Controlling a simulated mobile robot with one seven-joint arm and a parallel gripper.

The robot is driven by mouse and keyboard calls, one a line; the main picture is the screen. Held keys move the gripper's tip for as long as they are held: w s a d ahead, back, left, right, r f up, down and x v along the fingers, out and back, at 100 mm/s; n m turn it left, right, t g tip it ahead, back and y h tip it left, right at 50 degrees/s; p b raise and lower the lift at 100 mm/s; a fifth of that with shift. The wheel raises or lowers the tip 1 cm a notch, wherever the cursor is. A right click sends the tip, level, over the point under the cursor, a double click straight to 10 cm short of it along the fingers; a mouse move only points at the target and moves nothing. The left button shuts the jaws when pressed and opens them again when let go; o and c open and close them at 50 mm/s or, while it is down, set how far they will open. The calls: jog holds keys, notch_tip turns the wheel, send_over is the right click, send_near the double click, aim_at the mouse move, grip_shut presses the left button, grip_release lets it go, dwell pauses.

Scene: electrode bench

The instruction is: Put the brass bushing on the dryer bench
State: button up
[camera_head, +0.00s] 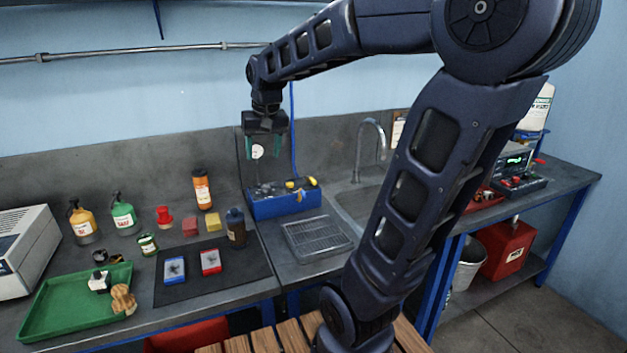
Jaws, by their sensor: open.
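My gripper (264,147) hangs open and empty, pointing down, above the blue box-like unit (270,207) at the back of the bench. I cannot make out a brass bushing for sure. A tan, ridged piece (123,299) lies at the right end of the green tray (45,318) and could be it, but it is small. Small yellow and orange pieces (311,181) also show on the blue unit, too small to tell. Nothing in view is clearly labelled as the dryer bench.
A black mat (205,289) bears a blue box (175,270) and a red box (210,262). Bottles, including an orange one (202,190), stand behind it. A wire rack (318,238) lies left of the sink (362,203). My arm hides part of the right side.

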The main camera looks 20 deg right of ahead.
jog(key=s+d+f+t, duration=0.1)
jog(key=s+d+f, duration=0.1)
jog(key=s+d, duration=0.2)
jog(key=s+d+f, duration=0.2)
jog(key=s+d, duration=0.3)
jog(key=s, duration=0.4)
jog(key=shift+s+f+t+h, duration=0.2)
jog(key=shift+f+t+h, duration=0.15)
jog(key=shift+t+h, duration=0.05)
